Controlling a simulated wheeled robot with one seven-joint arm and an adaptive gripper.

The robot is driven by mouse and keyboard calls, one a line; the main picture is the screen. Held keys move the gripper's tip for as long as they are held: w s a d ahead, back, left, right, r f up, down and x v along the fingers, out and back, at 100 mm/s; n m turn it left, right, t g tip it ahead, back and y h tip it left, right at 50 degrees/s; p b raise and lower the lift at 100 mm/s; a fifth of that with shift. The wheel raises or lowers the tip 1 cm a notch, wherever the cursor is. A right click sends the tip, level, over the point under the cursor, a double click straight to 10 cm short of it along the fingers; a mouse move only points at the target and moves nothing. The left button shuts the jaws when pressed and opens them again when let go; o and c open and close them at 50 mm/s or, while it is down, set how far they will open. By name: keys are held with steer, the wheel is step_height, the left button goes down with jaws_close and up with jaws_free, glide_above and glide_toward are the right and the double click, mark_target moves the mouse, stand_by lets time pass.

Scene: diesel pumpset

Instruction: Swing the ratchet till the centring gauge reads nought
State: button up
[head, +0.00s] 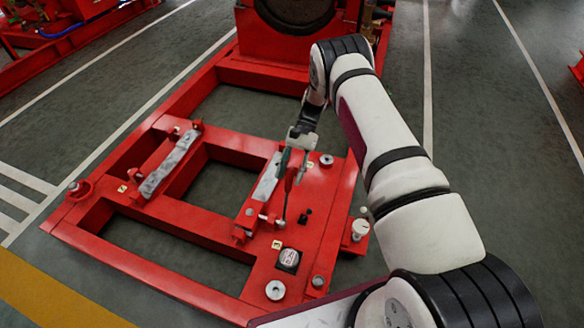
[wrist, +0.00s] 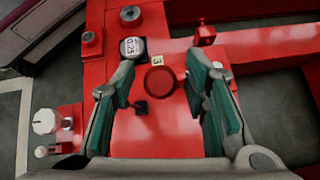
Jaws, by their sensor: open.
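The gauge (wrist: 132,46) has a round white face that appears to read 0.25. In the head view it is a dark block with a pale face (head: 289,258) on the red frame. What looks like the ratchet's lever (head: 286,203) stands up from the frame beside the gauge. Its round red knob (wrist: 160,81) shows in the wrist view. My gripper (wrist: 161,74) is open, with a teal-padded finger on each side of the knob and gaps visible. In the head view, my gripper (head: 293,172) points down over the lever's top.
A yellow label marked 3 (wrist: 157,61) lies between knob and gauge. Grey-topped rails (head: 168,165) and several round fittings stand on the red frame (head: 160,228). A white-capped post (wrist: 45,121) stands left of the fingers. Grey floor (head: 60,270) is open around the frame.

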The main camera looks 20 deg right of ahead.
steer(key=v, duration=1.2)
stand_by(1.7)
